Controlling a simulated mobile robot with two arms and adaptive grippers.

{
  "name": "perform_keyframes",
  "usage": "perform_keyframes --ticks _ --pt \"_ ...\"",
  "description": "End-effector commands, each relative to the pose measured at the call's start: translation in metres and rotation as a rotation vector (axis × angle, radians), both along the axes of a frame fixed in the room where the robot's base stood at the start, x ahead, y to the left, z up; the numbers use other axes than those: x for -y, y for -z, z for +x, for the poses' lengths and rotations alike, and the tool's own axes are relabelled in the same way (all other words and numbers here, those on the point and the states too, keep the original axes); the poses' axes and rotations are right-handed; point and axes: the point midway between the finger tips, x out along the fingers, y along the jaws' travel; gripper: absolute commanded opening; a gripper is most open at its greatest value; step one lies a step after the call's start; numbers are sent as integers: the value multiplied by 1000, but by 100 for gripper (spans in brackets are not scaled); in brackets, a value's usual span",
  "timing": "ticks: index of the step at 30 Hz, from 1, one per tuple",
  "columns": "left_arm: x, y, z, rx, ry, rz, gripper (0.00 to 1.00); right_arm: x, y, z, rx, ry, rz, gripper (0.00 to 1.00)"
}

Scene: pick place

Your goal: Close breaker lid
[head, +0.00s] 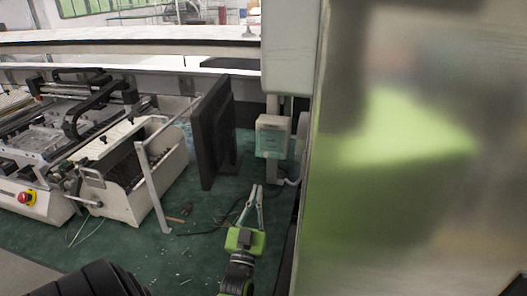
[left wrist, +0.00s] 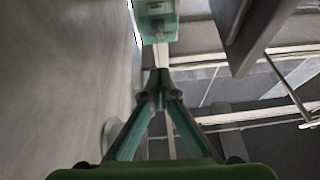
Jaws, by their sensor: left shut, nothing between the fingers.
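The breaker box (head: 272,137) is a small pale box on a post in the middle of the head view, left of the large metal panel. Its lower front looks greenish. I cannot tell how far its lid is open. In the left wrist view the box (left wrist: 158,22) is at the top centre, partly cut off by the frame edge. My left gripper (head: 257,188) is shut and empty, its fingertips pointing up, just below the box in the head view. In the left wrist view the fingertips (left wrist: 158,76) meet below the box, apart from it in the picture. My right gripper is not in view.
A large shiny metal panel (head: 410,160) fills the right side. A dark upright panel (head: 212,132) stands left of the box. A white machine (head: 130,165) stands farther left. Cables lie on the green floor (head: 190,245).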

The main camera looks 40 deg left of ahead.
Motion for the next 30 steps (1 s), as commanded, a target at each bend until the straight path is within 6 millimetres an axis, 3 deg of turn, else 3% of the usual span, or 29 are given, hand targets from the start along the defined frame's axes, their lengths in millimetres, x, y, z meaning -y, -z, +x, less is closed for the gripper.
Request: perform_keyframes --ticks 1,3,9,17,29,30 --pt "4 -17 -3 -21 -9 -8 0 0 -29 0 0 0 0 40" --pt "8 -20 -5 -44 -20 -14 0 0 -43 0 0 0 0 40" --pt "15 -22 -11 -86 -39 -22 0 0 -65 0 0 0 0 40" --pt "7 -25 3 -90 -44 -19 0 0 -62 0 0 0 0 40" --pt "-37 -52 70 -89 -44 -18 0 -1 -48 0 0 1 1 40" --pt "-40 -44 73 -92 -44 -20 0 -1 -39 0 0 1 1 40"
